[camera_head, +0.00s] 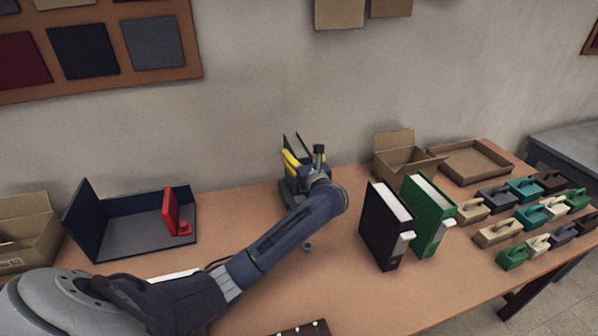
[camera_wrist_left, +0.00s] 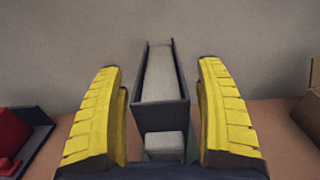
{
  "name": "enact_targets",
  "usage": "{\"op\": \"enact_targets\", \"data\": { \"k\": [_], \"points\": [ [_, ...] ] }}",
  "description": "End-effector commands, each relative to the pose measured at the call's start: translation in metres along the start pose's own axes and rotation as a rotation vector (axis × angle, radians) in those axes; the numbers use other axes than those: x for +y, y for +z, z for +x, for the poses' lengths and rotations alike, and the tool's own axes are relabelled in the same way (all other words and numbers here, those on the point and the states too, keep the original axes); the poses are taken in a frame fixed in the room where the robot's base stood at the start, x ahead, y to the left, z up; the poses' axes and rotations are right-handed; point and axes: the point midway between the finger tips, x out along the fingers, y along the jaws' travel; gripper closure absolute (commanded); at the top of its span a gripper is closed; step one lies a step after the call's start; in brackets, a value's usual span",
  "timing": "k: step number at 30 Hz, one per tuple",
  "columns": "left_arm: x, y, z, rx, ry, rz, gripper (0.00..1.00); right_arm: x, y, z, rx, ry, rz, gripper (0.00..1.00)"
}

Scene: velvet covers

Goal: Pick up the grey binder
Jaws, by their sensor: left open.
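The grey binder (camera_wrist_left: 162,101) stands upright in the left wrist view, dark grey with pale pages and a light block (camera_wrist_left: 165,146) low on its near face. In the head view its top (camera_head: 298,146) shows behind my left gripper, and its lower part is mostly hidden. My left gripper (camera_head: 293,160) is open, with its yellow fingers around the binder. In the left wrist view the left gripper (camera_wrist_left: 160,85) has one finger on each side of the binder, with a visible gap on both sides. My right gripper is in neither view.
A black binder (camera_head: 383,228) and a green binder (camera_head: 426,212) stand to the right. Several handled blocks (camera_head: 497,232), an open box (camera_head: 400,160) and a tray (camera_head: 478,180) lie farther right. A dark open case with a red piece (camera_head: 171,211) is at left.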

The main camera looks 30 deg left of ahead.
Motion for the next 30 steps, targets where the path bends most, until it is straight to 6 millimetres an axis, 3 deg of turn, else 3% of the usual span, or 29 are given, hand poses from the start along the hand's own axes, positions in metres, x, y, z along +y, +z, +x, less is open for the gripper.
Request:
{"op": "enact_targets", "data": {
  "k": [7, 16, 30],
  "points": [
    [0.011, 0.001, 0.034, -0.003, 0.014, 0.004, 0.27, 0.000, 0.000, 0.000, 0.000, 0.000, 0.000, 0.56],
    [0.013, 0.000, 0.039, 0.000, 0.015, 0.000, 0.26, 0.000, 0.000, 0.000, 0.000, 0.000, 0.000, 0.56],
    [0.013, 0.000, 0.039, 0.000, 0.016, 0.001, 0.81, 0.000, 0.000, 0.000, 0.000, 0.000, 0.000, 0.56]
  ]
}}
